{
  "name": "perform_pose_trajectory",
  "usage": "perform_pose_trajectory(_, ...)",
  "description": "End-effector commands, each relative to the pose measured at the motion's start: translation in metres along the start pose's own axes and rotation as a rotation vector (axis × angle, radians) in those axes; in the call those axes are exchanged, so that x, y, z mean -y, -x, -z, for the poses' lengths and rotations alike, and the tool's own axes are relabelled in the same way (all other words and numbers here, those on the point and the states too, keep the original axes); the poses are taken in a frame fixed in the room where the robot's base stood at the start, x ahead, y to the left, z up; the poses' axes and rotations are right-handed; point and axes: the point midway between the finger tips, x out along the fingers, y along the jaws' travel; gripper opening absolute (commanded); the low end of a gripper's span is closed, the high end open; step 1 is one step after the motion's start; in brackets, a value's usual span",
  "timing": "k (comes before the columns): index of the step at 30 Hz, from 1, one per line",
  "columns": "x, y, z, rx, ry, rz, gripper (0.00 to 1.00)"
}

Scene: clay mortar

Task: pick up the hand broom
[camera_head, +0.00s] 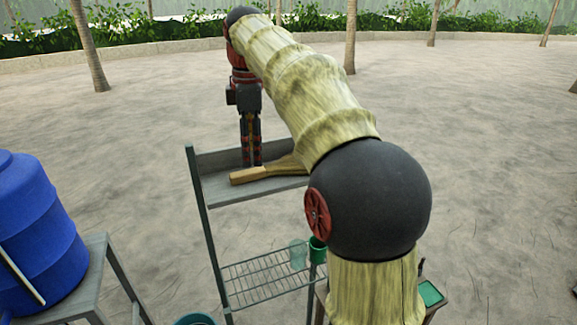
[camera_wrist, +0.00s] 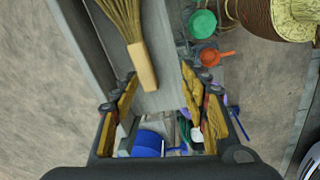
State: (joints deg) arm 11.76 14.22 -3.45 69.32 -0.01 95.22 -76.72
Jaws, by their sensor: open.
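The hand broom has a pale wooden handle (camera_head: 250,175) and lies on the grey top shelf of a stand in the head view. Its head end is partly hidden behind my arm there. In the wrist view the brown bristles (camera_wrist: 121,16) are at the top and the handle (camera_wrist: 142,66) points down the picture, its end just above the space between my fingers. My gripper (camera_head: 251,163) points down over the shelf, close to the handle; it also shows in the wrist view (camera_wrist: 165,98). It is open and empty. I cannot tell whether the tips touch the broom.
The top shelf (camera_head: 224,190) has a raised back edge. Below is a wire rack (camera_head: 262,285) with a green cup (camera_head: 318,250). A blue barrel (camera_head: 38,235) stands on a table at the left. Green and orange vessels (camera_wrist: 202,24) (camera_wrist: 210,57) lie right of the shelf in the wrist view.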

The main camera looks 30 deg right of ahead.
Motion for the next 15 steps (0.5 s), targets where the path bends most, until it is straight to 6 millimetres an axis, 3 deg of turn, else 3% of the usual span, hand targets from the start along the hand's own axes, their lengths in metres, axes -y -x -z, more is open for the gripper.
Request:
perform_pose_trajectory(1,-0.016,-0.004,-0.003,0.005,0.045,0.019,0.45)
perform_pose_trajectory(6,-0.044,-0.009,-0.01,0.01,0.177,0.063,0.45)
perform_pose_trajectory(15,-0.052,-0.026,-0.014,0.009,0.239,0.084,0.45)
